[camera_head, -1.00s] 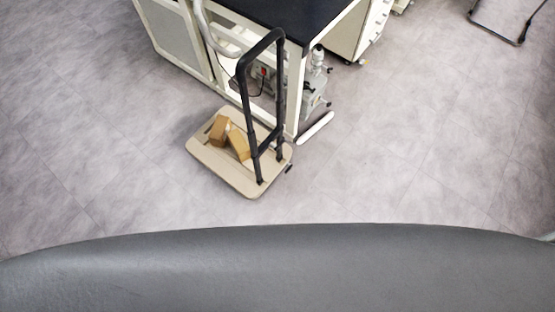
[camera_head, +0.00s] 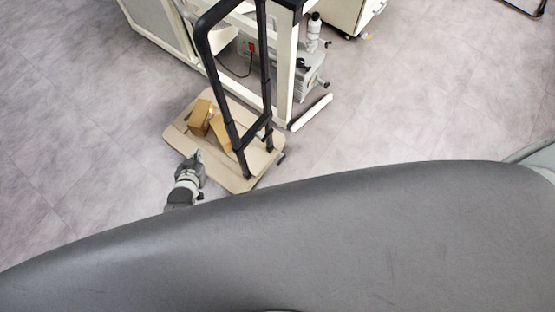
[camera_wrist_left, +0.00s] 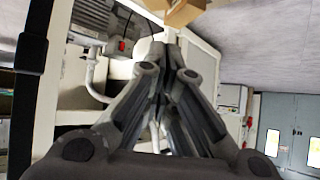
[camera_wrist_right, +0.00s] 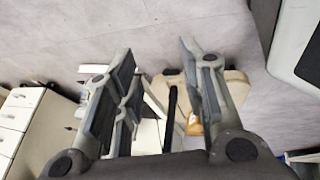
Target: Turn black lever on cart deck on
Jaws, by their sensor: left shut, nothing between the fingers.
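The cart has a beige deck (camera_head: 238,184) with a tall black handle frame (camera_head: 222,85) standing on it. A small black piece, perhaps the lever (camera_head: 281,157), sticks out at the deck's right edge; its setting is too small to tell. My left gripper (camera_head: 196,156) is shut and empty, over or beside the deck's left front edge, across from that piece. Its closed fingers (camera_wrist_left: 172,42) fill the middle of the left wrist view. My right gripper (camera_wrist_right: 157,52) is open and empty in the right wrist view, with part of the deck (camera_wrist_right: 236,88) beyond its fingers.
Two cardboard boxes, one here (camera_head: 200,117), lie on the deck. A white-framed bench (camera_head: 286,80) with a grey machine (camera_head: 306,75) under it stands right behind the cart. Grey floor (camera_head: 400,110) is clear to the right and left. My own dark body covers the bottom.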

